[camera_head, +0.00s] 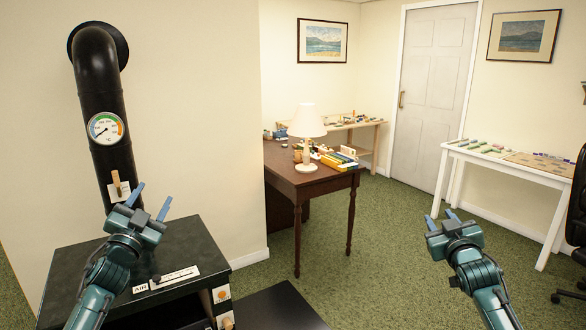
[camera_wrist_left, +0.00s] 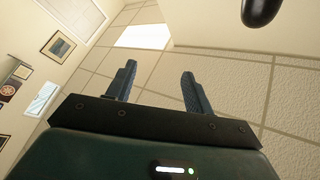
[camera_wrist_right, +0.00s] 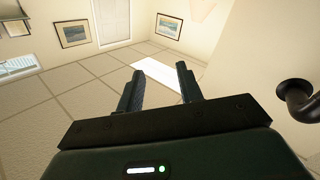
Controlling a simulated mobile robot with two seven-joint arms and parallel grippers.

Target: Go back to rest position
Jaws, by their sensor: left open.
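My left gripper (camera_head: 150,204) is raised in front of the black stove, pointing up, with its two blue fingers apart and nothing between them. In the left wrist view its fingers (camera_wrist_left: 158,85) are spread against the ceiling. My right gripper (camera_head: 440,220) is raised over the green carpet at the right, also pointing up. In the right wrist view its fingers (camera_wrist_right: 159,85) are apart and empty. Both arms are bent up on either side of the head view, and neither gripper touches anything.
A black stove (camera_head: 190,240) with a pipe (camera_head: 98,75) and dial stands at the left. A brown desk (camera_head: 310,180) with a white lamp (camera_head: 307,122) is ahead. A white table (camera_head: 510,165) and a dark chair (camera_head: 575,215) are at the right. Green carpet (camera_head: 390,260) lies clear between.

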